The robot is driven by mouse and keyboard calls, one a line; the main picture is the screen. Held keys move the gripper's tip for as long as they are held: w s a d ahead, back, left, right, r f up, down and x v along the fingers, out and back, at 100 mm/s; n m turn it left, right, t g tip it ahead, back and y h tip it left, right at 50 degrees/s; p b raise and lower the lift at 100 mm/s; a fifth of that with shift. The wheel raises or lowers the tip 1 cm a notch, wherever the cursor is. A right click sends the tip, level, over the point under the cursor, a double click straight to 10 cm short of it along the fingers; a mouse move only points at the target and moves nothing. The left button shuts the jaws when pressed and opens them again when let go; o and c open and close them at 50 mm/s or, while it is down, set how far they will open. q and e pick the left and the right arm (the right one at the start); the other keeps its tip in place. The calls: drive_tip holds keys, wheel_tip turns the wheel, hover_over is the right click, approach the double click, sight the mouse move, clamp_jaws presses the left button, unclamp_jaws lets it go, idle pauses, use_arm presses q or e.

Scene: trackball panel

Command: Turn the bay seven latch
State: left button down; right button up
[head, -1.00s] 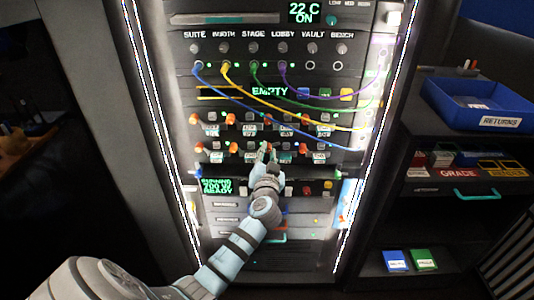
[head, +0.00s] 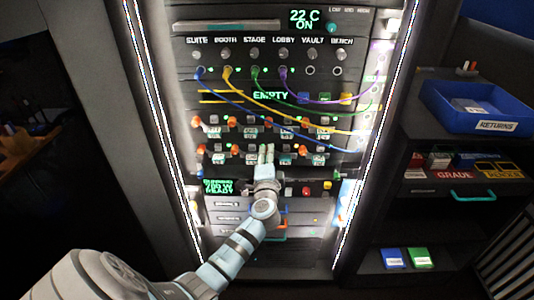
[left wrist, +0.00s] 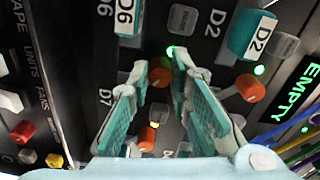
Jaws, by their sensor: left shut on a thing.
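My left gripper (head: 268,150) reaches up to the lower row of bays on the rack panel (head: 330,205). In the left wrist view its teal-padded fingers (left wrist: 166,68) are closed around a small orange latch (left wrist: 160,78), which is partly hidden by the fingertips. The printed mark D7 (left wrist: 105,95) is just left of the fingers, so this appears to be the bay seven latch. Other orange latches sit to the right (left wrist: 250,88) and below, between the finger bases (left wrist: 148,138). My right gripper is not in view.
Blue, yellow, green and purple cables (head: 300,103) hang across the panel above the bays. A teal D2 handle (left wrist: 250,35) stands out near the right finger. To the right is a blue returns tray (head: 475,105) on a shelf.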

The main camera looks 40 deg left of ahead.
use_arm(q)
drive_tip(key=shift+f+m+p, duration=0.2)
drive_tip(key=shift+m+p, duration=0.1)
drive_tip(key=shift+m, duration=0.7)
drive_tip(key=c, duration=1.8)
unclamp_jaws()
drive_tip(key=shift+o, duration=0.2)
drive_tip(key=shift+s+r, duration=0.1)
drive_tip(key=v, duration=1.2)
drive_tip(key=shift+d, duration=0.1)
